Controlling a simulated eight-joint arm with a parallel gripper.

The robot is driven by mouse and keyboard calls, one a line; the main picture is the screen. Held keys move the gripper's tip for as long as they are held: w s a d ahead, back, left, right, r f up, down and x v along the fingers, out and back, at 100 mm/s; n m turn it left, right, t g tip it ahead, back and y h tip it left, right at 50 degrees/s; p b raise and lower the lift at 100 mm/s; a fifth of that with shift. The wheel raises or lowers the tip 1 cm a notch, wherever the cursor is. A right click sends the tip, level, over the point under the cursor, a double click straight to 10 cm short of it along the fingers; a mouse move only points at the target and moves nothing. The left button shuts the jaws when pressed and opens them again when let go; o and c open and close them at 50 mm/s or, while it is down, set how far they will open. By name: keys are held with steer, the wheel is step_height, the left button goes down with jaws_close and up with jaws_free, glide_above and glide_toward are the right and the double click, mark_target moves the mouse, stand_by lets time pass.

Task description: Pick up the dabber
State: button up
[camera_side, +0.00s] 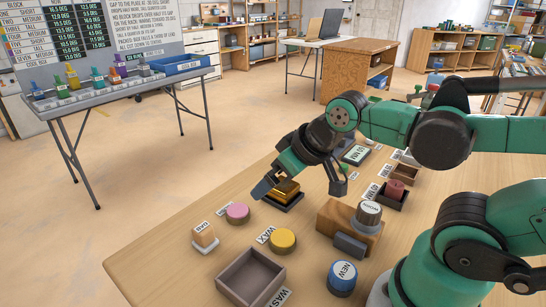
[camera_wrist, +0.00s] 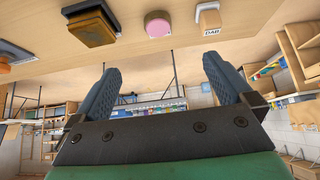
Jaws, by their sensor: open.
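The dabber (camera_side: 205,236) is a small beige block on a pale base at the table's left edge, beside a small label. In the wrist view the dabber (camera_wrist: 207,14) is at the top, right of centre, with a card reading "DAB" (camera_wrist: 211,31). My gripper (camera_side: 301,187) is open, near the gold block (camera_side: 286,188) in its dark tray, up and right of the dabber and apart from it. In the wrist view my gripper (camera_wrist: 163,78) shows two spread blue-grey fingers with nothing between them.
A pink round pad (camera_side: 238,212) sits between the gold block and the dabber. A yellow round pad (camera_side: 282,240), an empty brown tray (camera_side: 251,278), a blue-sided jar (camera_side: 342,277) and a wooden stand (camera_side: 340,222) are nearer. The table (camera_side: 150,258) is bare left of the dabber.

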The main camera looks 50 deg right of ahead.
steer(key=c, duration=0.3)
steer(key=g, duration=0.7)
glide_above(202, 227)
step_height(202, 227, down, 6)
steer(key=shift+r, duration=0.1)
steer(key=shift+f, duration=2.95)
